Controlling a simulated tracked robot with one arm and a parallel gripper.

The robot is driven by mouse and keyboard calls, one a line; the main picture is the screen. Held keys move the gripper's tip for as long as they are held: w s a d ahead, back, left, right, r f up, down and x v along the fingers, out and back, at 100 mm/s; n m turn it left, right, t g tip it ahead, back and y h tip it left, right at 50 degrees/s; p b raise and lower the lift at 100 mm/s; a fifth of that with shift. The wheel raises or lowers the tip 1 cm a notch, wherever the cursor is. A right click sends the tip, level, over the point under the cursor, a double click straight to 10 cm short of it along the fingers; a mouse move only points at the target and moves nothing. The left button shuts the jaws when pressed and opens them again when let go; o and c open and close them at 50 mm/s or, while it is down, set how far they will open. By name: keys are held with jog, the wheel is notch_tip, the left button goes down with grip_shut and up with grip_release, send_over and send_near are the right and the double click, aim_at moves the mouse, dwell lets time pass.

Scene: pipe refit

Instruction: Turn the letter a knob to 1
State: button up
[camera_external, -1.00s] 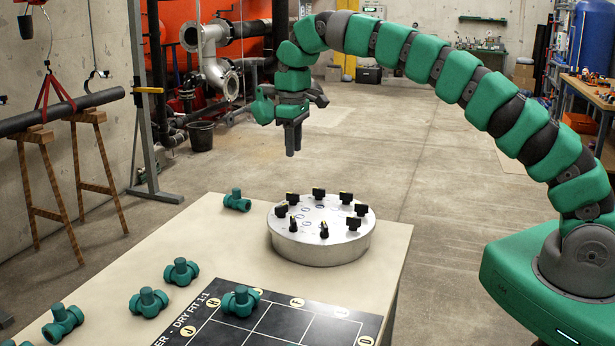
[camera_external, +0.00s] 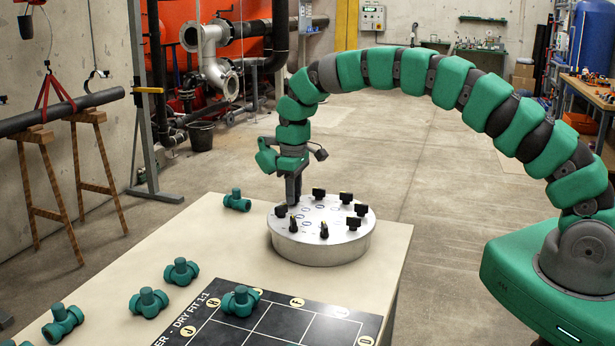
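A round silver knob plate (camera_external: 320,247) stands on the table, with several black knobs around its top. Their letters are too small to read, so I cannot tell which one is knob a. My gripper (camera_external: 294,201) points down at the back left of the plate, its fingertips at a knob there. The fingers look close together and cover that knob, so I cannot tell whether they grip it. Other knobs show clear of my gripper, such as the front knob (camera_external: 324,230) and the right knob (camera_external: 354,223).
Several green pipe fittings lie on the table, one left of the plate (camera_external: 236,200) and others at the left front (camera_external: 181,271). A black marked board (camera_external: 275,322) with a green fitting (camera_external: 241,299) on it lies in front. Bare tabletop lies right of the plate.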

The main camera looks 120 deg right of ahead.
grip_shut()
jog(key=shift+m, duration=0.4)
jog(key=m, duration=0.4)
jog(key=shift+w+a+m+b, duration=0.1)
jog(key=shift+w+m+b, duration=0.05)
jog(key=shift+m+b, duration=0.25)
jog(key=m, duration=0.6)
dwell(0.5)
